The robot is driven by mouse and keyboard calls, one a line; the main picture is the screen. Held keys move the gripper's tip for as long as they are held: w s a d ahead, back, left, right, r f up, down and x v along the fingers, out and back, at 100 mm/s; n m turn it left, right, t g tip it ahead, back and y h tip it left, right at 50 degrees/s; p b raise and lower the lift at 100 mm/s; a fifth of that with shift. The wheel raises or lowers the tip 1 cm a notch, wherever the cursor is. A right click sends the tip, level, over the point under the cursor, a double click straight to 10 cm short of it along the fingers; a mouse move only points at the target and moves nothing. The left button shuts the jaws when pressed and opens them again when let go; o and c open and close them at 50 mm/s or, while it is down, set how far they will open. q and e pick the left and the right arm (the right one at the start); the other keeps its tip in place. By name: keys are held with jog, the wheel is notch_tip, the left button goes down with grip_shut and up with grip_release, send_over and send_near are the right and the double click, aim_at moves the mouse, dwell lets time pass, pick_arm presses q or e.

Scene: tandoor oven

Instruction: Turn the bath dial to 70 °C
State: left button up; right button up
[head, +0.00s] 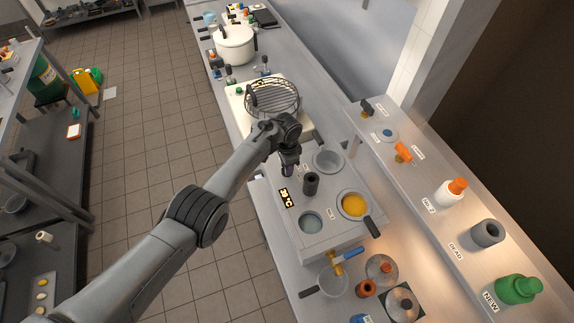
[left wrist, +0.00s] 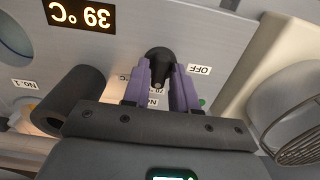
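In the head view the gripper (head: 289,168) hides the dial. My right gripper is out of view.
A black cylinder (head: 311,184) stands on the bath unit close to my left gripper, near a cup of yellow contents (head: 354,205). A wire basket (head: 272,98) is just behind. A shelf of bottles and valves runs along the right.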

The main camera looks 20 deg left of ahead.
pick_arm(q)
jog(key=shift+o, duration=1.1)
jog(key=shift+r, duration=0.1)
jog(key=shift+r, duration=0.3)
notch_tip(320, 180, up, 10)
jog(key=p, duration=0.1)
jog(key=shift+p, duration=0.4)
